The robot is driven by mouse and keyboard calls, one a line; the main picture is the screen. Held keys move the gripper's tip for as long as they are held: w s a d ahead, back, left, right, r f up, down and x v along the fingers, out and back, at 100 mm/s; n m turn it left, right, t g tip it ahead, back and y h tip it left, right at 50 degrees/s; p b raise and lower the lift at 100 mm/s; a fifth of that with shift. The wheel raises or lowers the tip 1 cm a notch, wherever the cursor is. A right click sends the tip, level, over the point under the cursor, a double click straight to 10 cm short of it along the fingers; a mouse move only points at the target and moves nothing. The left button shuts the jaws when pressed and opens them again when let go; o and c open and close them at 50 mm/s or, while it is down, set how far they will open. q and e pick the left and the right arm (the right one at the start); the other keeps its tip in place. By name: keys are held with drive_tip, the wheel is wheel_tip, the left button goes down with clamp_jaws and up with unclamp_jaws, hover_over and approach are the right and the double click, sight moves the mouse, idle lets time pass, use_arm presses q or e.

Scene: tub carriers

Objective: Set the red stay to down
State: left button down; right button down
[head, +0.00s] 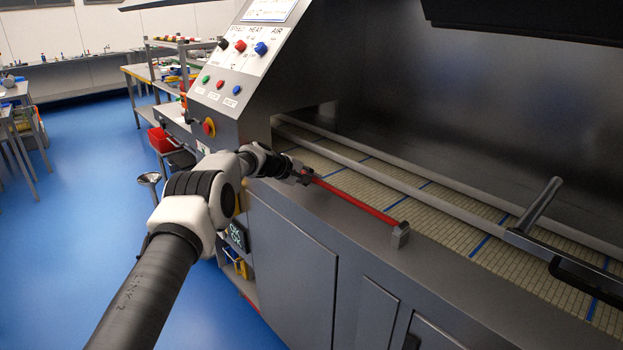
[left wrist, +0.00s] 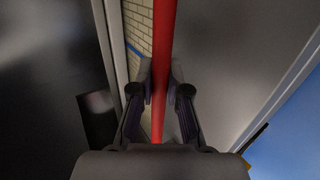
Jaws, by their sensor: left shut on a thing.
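The red stay (head: 355,201) is a thin red bar. It lies low along the front ledge of the grey machine, nearly level, with its right end at a small grey block (head: 400,234). My left gripper (head: 303,175) is at the bar's left end and shut on it. In the left wrist view the red stay (left wrist: 164,50) runs between the two fingers of my left gripper (left wrist: 160,85). The fingers hide part of the bar's left end. My right gripper is in neither view.
A tiled conveyor bed (head: 440,207) with rails lies behind the bar. A dark handle (head: 540,206) stands at the right. The control panel (head: 235,62) with knobs and buttons rises above my left arm. Blue floor (head: 75,220) is open at the left.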

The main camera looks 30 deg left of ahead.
use_arm(q)
drive_tip(key=shift+s+f, duration=0.1)
drive_tip(key=shift+f, duration=0.25)
drive_tip(key=c, duration=1.1)
unclamp_jaws()
drive_tip(key=shift+c, duration=0.2)
drive_tip(key=shift+r, duration=0.1)
drive_tip(key=shift+s+a+r, duration=0.1)
drive_tip(key=shift+s+r, duration=0.05)
drive_tip(key=v, duration=1.1)
drive_tip(key=shift+s+a, duration=0.1)
drive_tip(key=shift+s, duration=0.1)
